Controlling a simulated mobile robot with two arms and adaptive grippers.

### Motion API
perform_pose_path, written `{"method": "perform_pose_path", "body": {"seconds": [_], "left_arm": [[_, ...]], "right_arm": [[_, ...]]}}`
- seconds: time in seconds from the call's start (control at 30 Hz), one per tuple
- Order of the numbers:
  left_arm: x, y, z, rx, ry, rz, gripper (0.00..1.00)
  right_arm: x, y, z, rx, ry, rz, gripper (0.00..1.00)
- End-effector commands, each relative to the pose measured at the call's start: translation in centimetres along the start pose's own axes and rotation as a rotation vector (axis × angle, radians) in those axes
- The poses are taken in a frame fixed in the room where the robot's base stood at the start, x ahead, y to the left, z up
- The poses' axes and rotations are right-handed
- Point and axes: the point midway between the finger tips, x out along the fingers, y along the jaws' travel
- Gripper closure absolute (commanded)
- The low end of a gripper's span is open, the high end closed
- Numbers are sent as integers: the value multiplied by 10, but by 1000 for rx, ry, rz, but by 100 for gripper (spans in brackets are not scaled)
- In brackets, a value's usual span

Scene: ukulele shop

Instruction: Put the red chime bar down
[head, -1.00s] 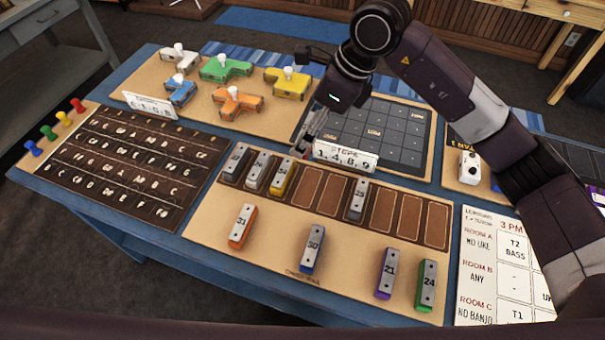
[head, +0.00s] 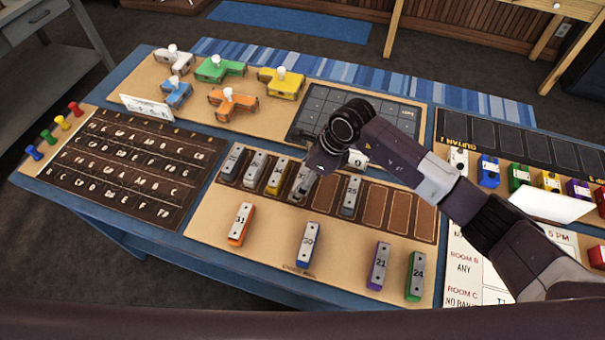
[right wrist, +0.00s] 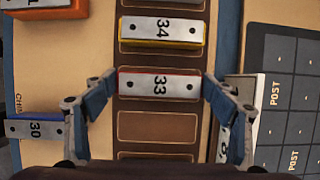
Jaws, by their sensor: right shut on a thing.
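The red chime bar (right wrist: 158,86), silver-topped with a red edge and marked 33, lies between the fingers of my right gripper (right wrist: 155,84) in the right wrist view. The fingers close on its two ends. The bar lines up with the fourth slot of the dark rack (head: 398,212), beside the yellow bar 34 (right wrist: 162,32). I cannot tell whether it touches the slot floor. In the head view the red bar (head: 303,184) is partly hidden under my right gripper (head: 308,178). My left gripper is not in view.
Bar 25 (head: 351,196) stands past one empty slot. Orange bar 31 (head: 240,224), blue bar 30 (head: 307,244), purple bar 21 (head: 378,266) and green bar 24 (head: 415,276) lie in front of the rack. A white number card (head: 358,160) stands behind it.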

Motion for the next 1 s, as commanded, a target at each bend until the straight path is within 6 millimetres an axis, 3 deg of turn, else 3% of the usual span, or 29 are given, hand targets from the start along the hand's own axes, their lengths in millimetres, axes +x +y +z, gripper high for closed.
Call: {"method": "perform_pose_path", "body": {"seconds": [0.37, 0.4, 0.53, 0.83, 1.0], "left_arm": [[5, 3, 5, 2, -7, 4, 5], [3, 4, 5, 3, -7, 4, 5], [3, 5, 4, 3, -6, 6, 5], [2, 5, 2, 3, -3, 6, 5], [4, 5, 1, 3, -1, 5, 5]], "right_arm": [[5, -1, -2, -1, -1, -2, 47], [3, -1, -1, -1, -1, -1, 18], [3, 0, -1, 0, 0, -1, 5], [2, 0, -1, 0, -1, -1, 5], [-9, -2, -1, -1, -1, -5, 5]]}}
